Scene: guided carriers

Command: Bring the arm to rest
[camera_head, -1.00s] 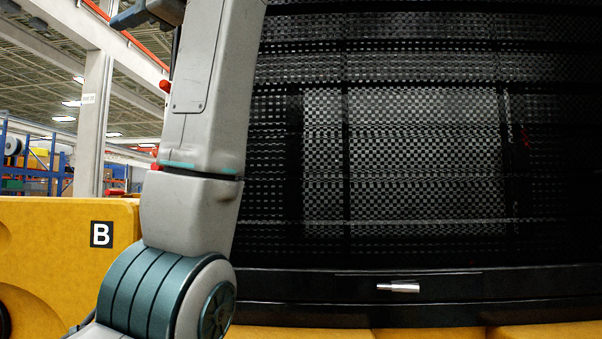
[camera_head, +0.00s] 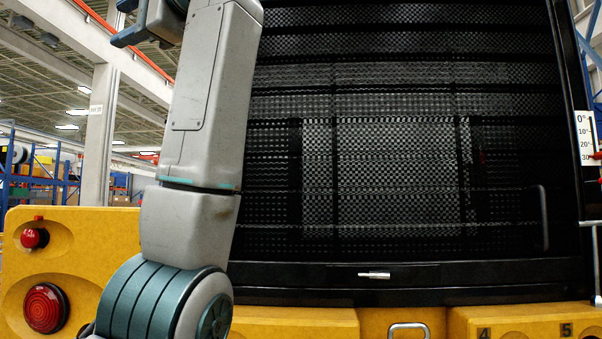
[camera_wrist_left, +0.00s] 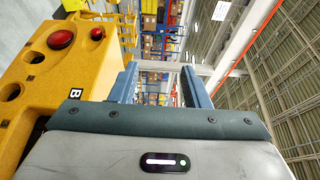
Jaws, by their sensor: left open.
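My left arm rises at the left of the head view, with its grey upper link upright in front of a black mesh panel. My left gripper (camera_head: 128,22) is at the top left of that view, partly cut off by the top edge. In the left wrist view, the two blue-grey fingers of the left gripper (camera_wrist_left: 158,82) stand apart with nothing between them, so it is open and empty. It is in the air, touching nothing that I can see. My right gripper is in neither view.
A yellow carrier (camera_head: 78,248) with a red button (camera_head: 34,238) and a red lamp (camera_head: 46,307) is at the left. The dark mesh panel (camera_head: 400,170) with a small metal handle (camera_head: 374,275) fills the middle. Blue shelving (camera_head: 40,180) is far behind.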

